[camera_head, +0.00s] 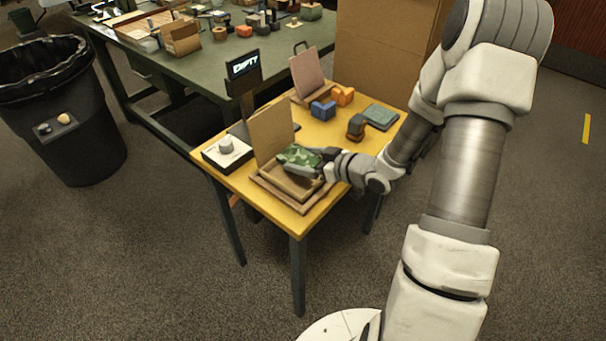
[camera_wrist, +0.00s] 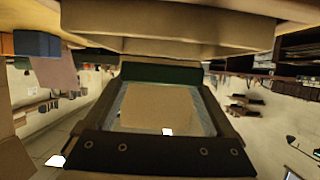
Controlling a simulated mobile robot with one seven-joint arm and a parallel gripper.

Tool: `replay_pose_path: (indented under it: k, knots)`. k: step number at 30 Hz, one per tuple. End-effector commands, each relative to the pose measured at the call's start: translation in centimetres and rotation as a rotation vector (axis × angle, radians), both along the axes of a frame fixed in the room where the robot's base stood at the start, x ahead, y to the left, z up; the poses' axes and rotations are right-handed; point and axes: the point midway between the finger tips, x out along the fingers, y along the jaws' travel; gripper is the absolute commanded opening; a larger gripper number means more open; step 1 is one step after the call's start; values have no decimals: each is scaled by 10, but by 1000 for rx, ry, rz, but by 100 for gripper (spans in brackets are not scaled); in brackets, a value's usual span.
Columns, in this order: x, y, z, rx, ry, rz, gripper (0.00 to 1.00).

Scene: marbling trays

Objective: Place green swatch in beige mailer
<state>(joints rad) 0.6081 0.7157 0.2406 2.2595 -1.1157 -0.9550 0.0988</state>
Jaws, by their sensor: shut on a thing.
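The green swatch (camera_head: 298,156) has a patterned, leafy green face. In the head view my gripper (camera_head: 322,162) is shut on it at its right side and holds it over the beige mailer (camera_head: 292,203). The mailer is an open, shallow box at the table's near corner, with its lid (camera_head: 270,132) standing upright behind. The swatch appears above the mailer's rim; I cannot tell whether it touches it. Swatch and gripper hide part of the mailer's inside. In the wrist view a dark green strip (camera_wrist: 160,73) shows between the fingers, probably the swatch's edge.
A white box with a knob (camera_head: 226,148) stands left of the mailer. Behind are a pink lidded case (camera_head: 309,73), blue block (camera_head: 322,109), orange block (camera_head: 343,95), brown-and-black object (camera_head: 356,126) and grey-green pad (camera_head: 381,116). An EMPTY sign (camera_head: 243,66) rises behind the lid.

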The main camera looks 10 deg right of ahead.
Motion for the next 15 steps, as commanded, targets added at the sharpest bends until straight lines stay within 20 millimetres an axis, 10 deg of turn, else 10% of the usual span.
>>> replay_pose_path:
  k: [15]
  knots:
    - [0, 3, -41, -1, -2, -1, 34]
